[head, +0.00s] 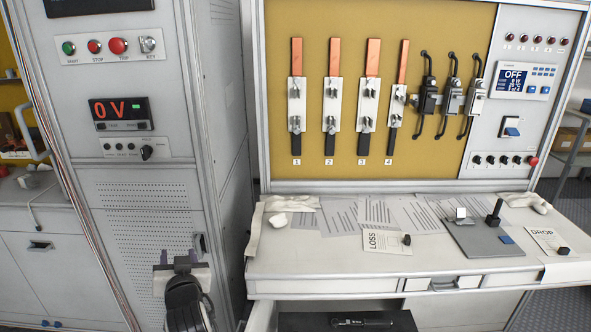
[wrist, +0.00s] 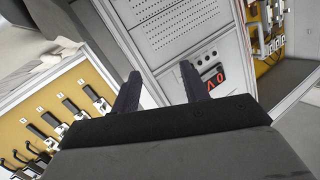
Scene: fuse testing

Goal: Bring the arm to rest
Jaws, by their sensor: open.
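My gripper (wrist: 157,90) is open in the wrist view, with its two dark fingers apart and nothing between them. In the head view, my gripper (head: 183,262) shows at the lower middle-left, in front of the perforated grey cabinet (head: 150,215) and left of the bench. The wrist view appears tilted, with the cabinet beyond the fingers and the yellow fuse panel (wrist: 45,95) at the left. I cannot tell the exact gap between the gripper and the cabinet.
The white bench (head: 350,262) holds papers, gloves and a grey plate (head: 478,238). Below it an open drawer (head: 345,320) holds a dark tool. The yellow panel (head: 270,90) carries fuses and black cables. The cabinet display (head: 121,111) reads 0 V. Open floor lies at the far right.

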